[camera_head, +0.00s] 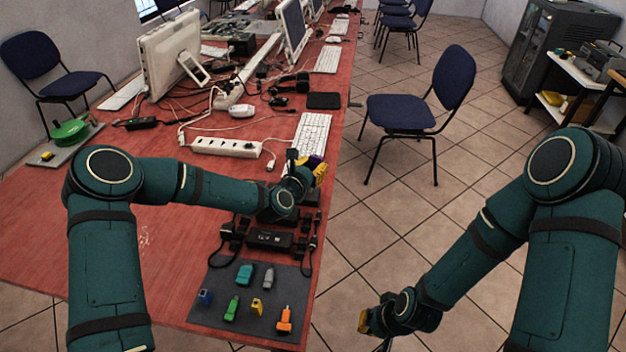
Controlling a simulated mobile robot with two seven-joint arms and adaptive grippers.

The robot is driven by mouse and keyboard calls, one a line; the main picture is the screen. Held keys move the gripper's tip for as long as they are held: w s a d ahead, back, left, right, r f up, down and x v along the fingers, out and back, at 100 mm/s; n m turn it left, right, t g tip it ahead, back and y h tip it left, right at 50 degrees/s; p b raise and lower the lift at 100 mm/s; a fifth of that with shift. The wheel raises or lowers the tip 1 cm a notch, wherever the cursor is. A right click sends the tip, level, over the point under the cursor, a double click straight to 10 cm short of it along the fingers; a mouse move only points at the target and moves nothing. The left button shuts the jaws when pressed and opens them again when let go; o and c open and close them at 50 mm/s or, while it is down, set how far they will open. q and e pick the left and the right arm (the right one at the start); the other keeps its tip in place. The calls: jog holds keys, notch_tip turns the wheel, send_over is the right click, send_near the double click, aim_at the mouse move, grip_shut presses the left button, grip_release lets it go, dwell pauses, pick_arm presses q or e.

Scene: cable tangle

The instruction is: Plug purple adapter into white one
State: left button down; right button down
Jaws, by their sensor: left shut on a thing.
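My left gripper (311,168) is over the table's right side, near the white keyboard. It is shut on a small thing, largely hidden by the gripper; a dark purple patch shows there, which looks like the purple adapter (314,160). I cannot make out a clearly white adapter; a light grey one (268,278) lies on the dark mat (222,327). My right gripper (368,322) hangs low over the floor, right of the table, away from the adapters. Its fingers are too small to tell open from shut.
The mat also holds blue (205,297), teal (244,274), green (232,308), yellow (256,307) and orange (285,320) pieces. Behind it lies a black box (268,240) with cables. A white power strip (226,147) and tangled cables lie farther back. A blue chair (415,112) stands right of the table.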

pick_arm(q)
jog(key=shift+w+a+r+n+t+y+b, duration=0.15)
jog(key=shift+w+n+t+y+b, duration=0.15)
jog(key=shift+n+t+y, duration=0.25)
jog(key=shift+w+a+n+t+y+b, duration=0.15)
jog(key=shift+w+n+t+y+b, duration=0.1)
jog(key=shift+n+t+y, duration=0.3)
jog(key=shift+w+a+f+n+t+y+b, duration=0.15)
jog(key=shift+a+f+n+t+y+b, duration=0.1)
jog(key=shift+f+y+b, duration=0.3)
jog(key=shift+w+a+f+n+t+y+b, duration=0.2)
jog(key=shift+f+y+b, duration=0.1)
jog(key=shift+f, duration=0.5)
jog(key=shift+w+a+f+n+t+y+b, duration=0.15)
jog(key=shift+f+n+y+b, duration=0.2)
jog(key=shift+f, duration=0.3)
jog(key=shift+s, duration=0.1)
jog(key=shift+s, duration=0.1)
jog(key=shift+f, duration=1.15)
jog(key=c, duration=0.7)
grip_release()
jog(key=shift+c, duration=0.2)
